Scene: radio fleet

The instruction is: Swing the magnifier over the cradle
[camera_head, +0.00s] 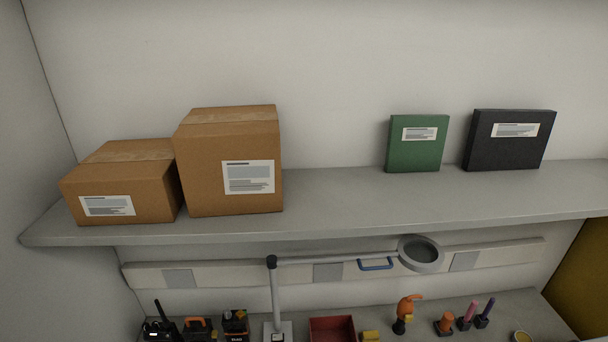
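The magnifier (421,253) is a grey ring with a dark lens at the right end of a long horizontal arm. The arm joins an upright post (275,295) on a pale base at the bottom of the view. A blue handle (376,264) shows just left of the ring, under the arm. The ring hangs below the shelf, over the right part of the bench. I cannot tell which thing is the cradle; the lower bench is cut off by the picture edge. Neither of my grippers is in view.
A grey shelf (335,197) crosses above the magnifier, bearing two cardboard boxes (235,150), a green binder (416,155) and a black binder (507,152). On the bench stand a radio (160,327), a red tray (332,328), an orange tool (408,308) and several small items.

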